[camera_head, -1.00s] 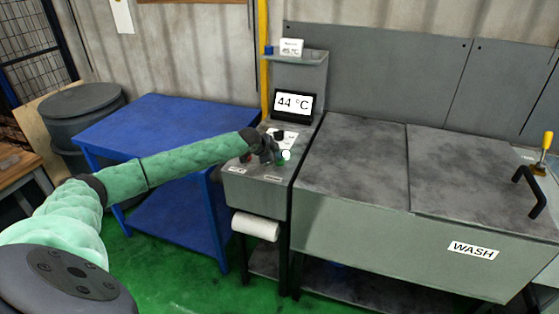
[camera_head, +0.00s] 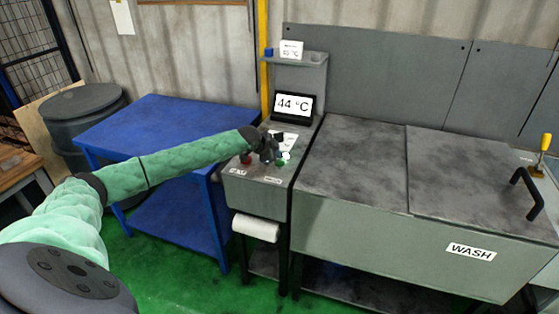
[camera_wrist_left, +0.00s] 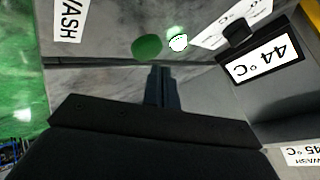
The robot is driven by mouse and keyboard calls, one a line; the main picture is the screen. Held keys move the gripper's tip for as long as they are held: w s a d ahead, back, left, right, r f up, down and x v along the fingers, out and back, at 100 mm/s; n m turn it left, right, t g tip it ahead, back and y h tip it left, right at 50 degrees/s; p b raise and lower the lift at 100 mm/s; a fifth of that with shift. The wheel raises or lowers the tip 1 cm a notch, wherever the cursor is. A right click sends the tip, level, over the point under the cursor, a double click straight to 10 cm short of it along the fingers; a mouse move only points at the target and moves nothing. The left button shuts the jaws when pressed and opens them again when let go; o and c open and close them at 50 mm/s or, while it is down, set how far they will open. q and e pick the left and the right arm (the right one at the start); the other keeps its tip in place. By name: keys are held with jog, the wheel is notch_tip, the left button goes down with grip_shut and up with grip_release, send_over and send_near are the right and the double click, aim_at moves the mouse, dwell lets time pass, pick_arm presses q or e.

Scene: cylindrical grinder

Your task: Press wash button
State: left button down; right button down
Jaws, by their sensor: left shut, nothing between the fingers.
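The control panel (camera_head: 262,180) of the wash station carries a green button (camera_head: 280,162) with a small white round spot (camera_head: 286,155) beside it. In the left wrist view the green button (camera_wrist_left: 147,46) lies just beyond my fingertips, in line with a WASH label (camera_wrist_left: 68,20). My left gripper (camera_head: 274,157) is shut and empty, low over the panel next to the green button. In the left wrist view its fingers (camera_wrist_left: 161,72) point at the button's near edge. I cannot tell whether they touch it. My right gripper is not in view.
A red button (camera_head: 246,159) sits at the panel's left. A display (camera_head: 294,104) reading 44 °C stands behind, below a shelf (camera_head: 297,59). The lidded wash tank (camera_head: 400,235) adjoins on the right, a blue table (camera_head: 165,120) on the left.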

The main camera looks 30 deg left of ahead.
aim_at(277, 163)
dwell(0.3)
pick_arm(q)
jog(key=shift+r+p, duration=1.8)
jog(key=shift+r, duration=0.75)
